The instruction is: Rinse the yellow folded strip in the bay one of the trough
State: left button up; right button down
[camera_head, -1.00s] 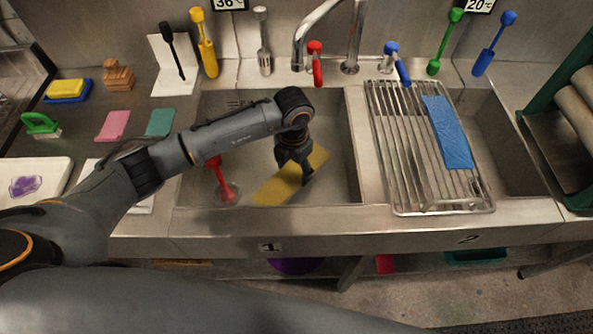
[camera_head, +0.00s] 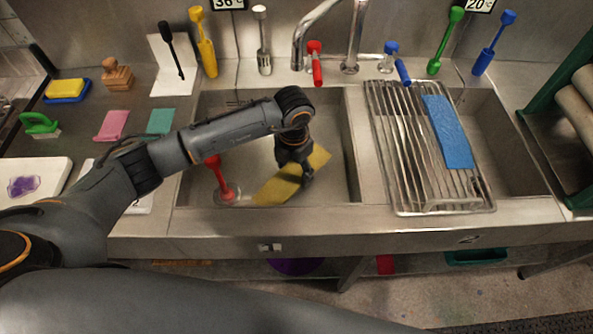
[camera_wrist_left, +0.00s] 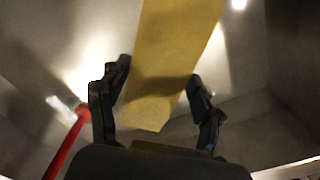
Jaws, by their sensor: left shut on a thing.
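The yellow folded strip (camera_head: 277,190) is in bay one (camera_head: 344,130) of the trough, the left basin marked 1. My left gripper (camera_head: 296,174) reaches down into this basin and is shut on the strip, hiding part of its middle. In the left wrist view the strip (camera_wrist_left: 172,60) runs away from between the two fingers (camera_wrist_left: 155,100). Whether it touches the basin floor, I cannot tell. My right gripper is not in view.
A faucet (camera_head: 316,20) arches behind the basin. A wire rack (camera_head: 400,150) with a blue strip (camera_head: 447,132) covers part of bay two. Pink (camera_head: 115,125) and teal (camera_head: 160,121) pieces lie on the left counter.

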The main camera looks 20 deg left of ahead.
aim_at(293, 172)
pick_arm(q)
jog(key=shift+w+a, duration=0.15)
jog(key=shift+a, duration=0.05)
jog(key=shift+s+d, duration=0.4)
jog(key=shift+d, duration=0.35)
jog(key=shift+a, duration=0.15)
jog(key=shift+w+a+b, duration=0.3)
jog(key=shift+w+a, duration=0.1)
jog(key=shift+a, duration=0.2)
notch_tip(293, 172, up, 7)
jog(key=p, duration=0.4)
jog(key=shift+f, duration=0.2)
jog(key=shift+r+p, duration=1.35)
jog(key=shift+r, duration=0.65)
dwell(1.0)
